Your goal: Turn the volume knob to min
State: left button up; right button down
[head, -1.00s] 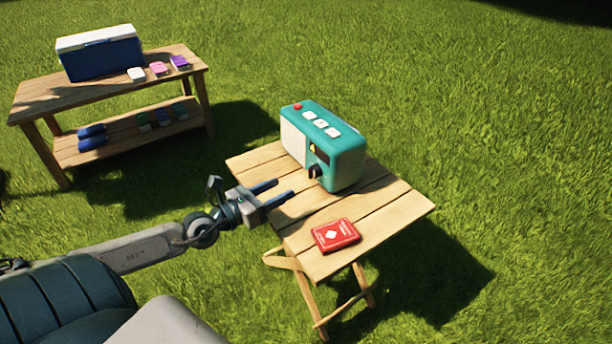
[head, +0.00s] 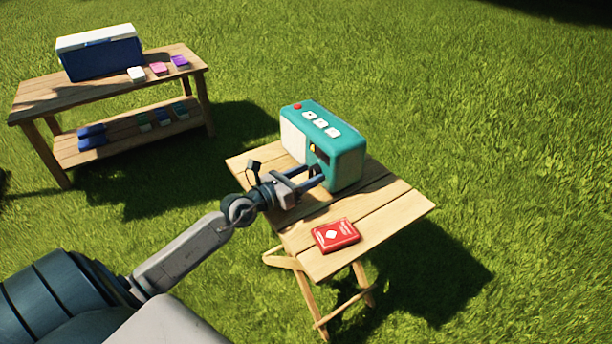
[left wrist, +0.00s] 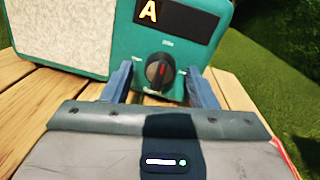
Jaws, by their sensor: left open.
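A teal radio (head: 348,163) with a pale speaker panel stands upright on a small slatted wooden table (head: 395,212). In the left wrist view, the radio's front (left wrist: 120,40) shows a dark display with a yellow letter "A". My right gripper is not in view.
A red card box (head: 335,235) lies on the small table, nearer than the radio. At the back left, a wooden bench (head: 40,98) holds a blue and white cooler (head: 102,55) and several small boxes. Grass surrounds both.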

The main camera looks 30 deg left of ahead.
pick_arm(q)
jog(key=c, duration=1)
jog(key=shift+m, duration=0.3)
jog(key=o, duration=1)
jog(key=shift+s, duration=0.1)
